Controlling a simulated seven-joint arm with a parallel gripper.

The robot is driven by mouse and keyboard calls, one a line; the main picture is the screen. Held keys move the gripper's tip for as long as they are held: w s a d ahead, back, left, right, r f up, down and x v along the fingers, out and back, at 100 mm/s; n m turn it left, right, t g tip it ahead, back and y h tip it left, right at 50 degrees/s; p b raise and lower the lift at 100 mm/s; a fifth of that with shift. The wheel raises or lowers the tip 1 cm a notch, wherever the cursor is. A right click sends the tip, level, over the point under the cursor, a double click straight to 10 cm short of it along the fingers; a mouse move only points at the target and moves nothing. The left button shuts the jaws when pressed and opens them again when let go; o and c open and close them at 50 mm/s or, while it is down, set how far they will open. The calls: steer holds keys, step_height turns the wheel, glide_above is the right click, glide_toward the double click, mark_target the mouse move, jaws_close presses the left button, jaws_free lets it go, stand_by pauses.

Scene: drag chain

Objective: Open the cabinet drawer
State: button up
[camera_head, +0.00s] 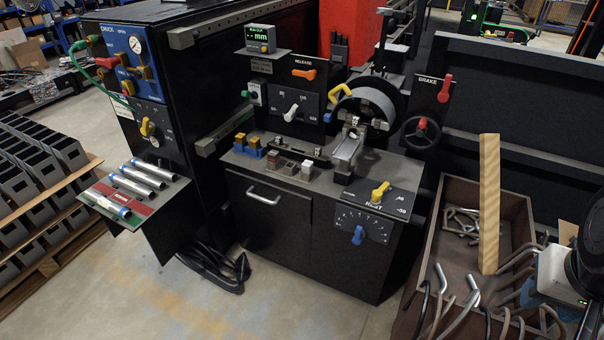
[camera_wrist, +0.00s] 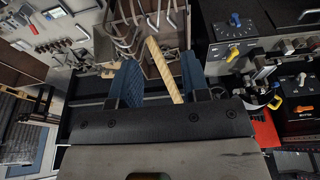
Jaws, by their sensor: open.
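The black cabinet (camera_head: 330,250) stands in the middle of the head view, with a shut drawer front (camera_head: 245,215) on its left side. A silver bar handle (camera_head: 263,195) is fixed near the top of that front. The handle also shows at the top right of the wrist view (camera_wrist: 308,13). My gripper (camera_wrist: 159,62) is open, with two blue fingers apart and nothing visibly held. It is well away from the handle.
A brown bin (camera_head: 455,188) with bent metal rods and an upright wooden bar (camera_head: 489,205) stands right of the cabinet. A knob panel (camera_head: 362,226) juts out beside the drawer. A shelf with metal tubes (camera_head: 135,190) is at left.

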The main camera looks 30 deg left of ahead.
steer(key=shift+o, duration=0.6)
